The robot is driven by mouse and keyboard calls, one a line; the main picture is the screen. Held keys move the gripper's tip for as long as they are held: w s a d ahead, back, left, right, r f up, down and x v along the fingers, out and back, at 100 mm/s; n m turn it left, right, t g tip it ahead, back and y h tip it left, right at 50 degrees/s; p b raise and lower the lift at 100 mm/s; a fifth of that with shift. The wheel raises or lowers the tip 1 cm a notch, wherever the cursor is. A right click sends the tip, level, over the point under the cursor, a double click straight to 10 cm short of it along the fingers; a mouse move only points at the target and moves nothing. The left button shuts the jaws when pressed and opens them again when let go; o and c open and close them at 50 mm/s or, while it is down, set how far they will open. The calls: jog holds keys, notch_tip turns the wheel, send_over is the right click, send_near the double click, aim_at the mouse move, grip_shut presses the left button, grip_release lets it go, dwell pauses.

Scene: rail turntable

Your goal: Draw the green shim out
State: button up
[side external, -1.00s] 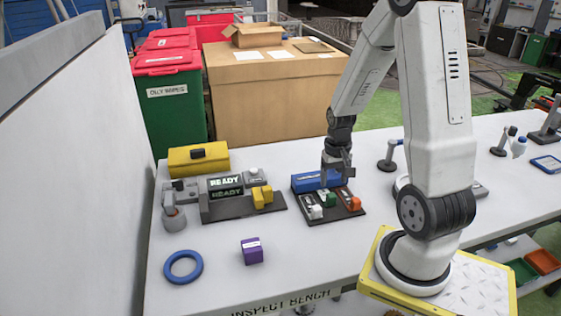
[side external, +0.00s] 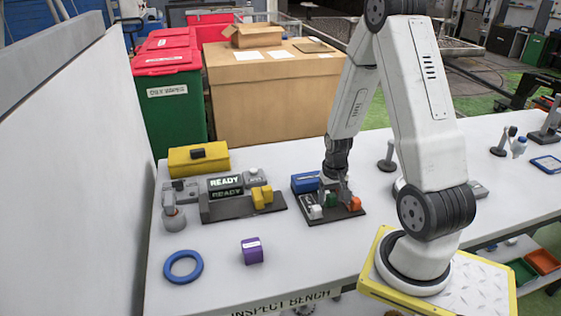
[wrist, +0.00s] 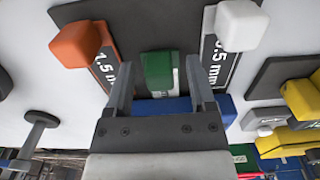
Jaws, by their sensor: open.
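The green shim (side external: 331,200) sits in the middle of a dark holder (side external: 336,215), between a white-knobbed shim (side external: 316,212) and an orange-knobbed shim (side external: 354,204). In the wrist view the green shim's block (wrist: 158,70) shows between the fingers of my open gripper (wrist: 160,82), with a gap on each side. In the side external view my gripper (side external: 336,190) is low over the holder, at the green shim, and partly hides it. The orange shim (wrist: 80,45) reads "1.5 mm" and the white one (wrist: 238,25) "0.5 mm"; both are outside the fingers.
A blue box (side external: 304,183) stands behind the holder. To the left are a fixture with a "READY" display (side external: 225,183) and a yellow block (side external: 262,197). A purple cube (side external: 252,251) and a blue ring (side external: 183,267) lie nearer the front. The bench front is otherwise mostly clear.

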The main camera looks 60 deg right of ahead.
jog(key=shift+c, duration=0.2)
grip_shut()
dwell(1.2)
